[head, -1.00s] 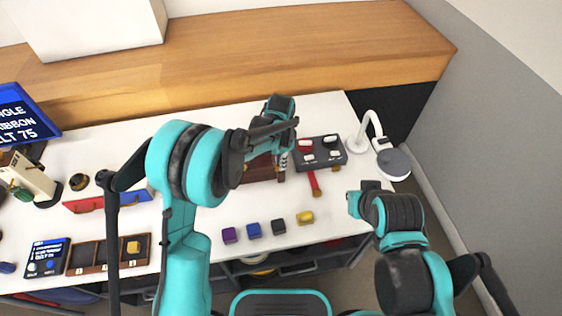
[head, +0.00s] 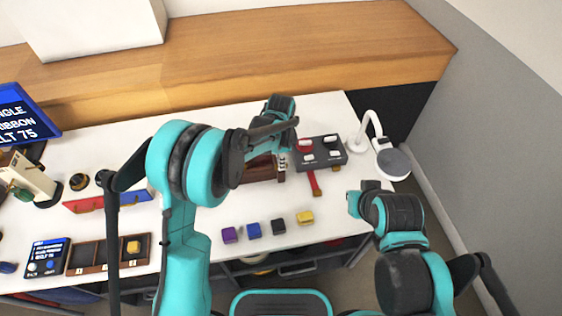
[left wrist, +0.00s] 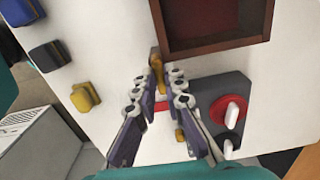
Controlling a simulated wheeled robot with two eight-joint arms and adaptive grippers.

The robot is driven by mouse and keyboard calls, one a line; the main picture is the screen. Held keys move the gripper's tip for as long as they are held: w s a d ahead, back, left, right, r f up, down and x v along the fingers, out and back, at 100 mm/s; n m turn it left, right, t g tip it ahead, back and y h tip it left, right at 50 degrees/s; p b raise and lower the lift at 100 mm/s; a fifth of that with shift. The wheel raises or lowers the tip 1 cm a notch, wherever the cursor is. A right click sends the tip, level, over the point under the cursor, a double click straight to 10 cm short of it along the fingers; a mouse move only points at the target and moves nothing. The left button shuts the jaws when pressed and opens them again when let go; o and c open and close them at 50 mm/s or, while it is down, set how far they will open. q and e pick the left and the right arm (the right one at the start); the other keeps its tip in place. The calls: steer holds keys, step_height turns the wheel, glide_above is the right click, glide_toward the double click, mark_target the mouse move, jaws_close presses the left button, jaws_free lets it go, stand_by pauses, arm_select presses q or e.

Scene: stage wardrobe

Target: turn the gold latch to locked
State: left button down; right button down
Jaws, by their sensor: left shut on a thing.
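The gold latch (left wrist: 156,66) shows in the left wrist view at the near corner of a dark red box (left wrist: 213,46). My left gripper (left wrist: 158,84) has its two fingers on either side of the latch and is shut on it. In the head view my left gripper (head: 284,148) is over the right end of the dark box (head: 262,171), and its wrist hides the latch. I cannot read the latch's exact angle. My right arm is at the lower right of the head view, its fingers hidden.
A grey switch panel (head: 320,152) is right of the box, with a red strap (head: 313,183) in front. A white lamp (head: 372,135) stands at the right. Several coloured blocks, including a yellow one (head: 305,217), line the front. Wooden trays (head: 88,257) lie at the left.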

arm_select(q)
steer(key=c, duration=1.6)
jaws_free()
step_height(320, 180, up, 12)
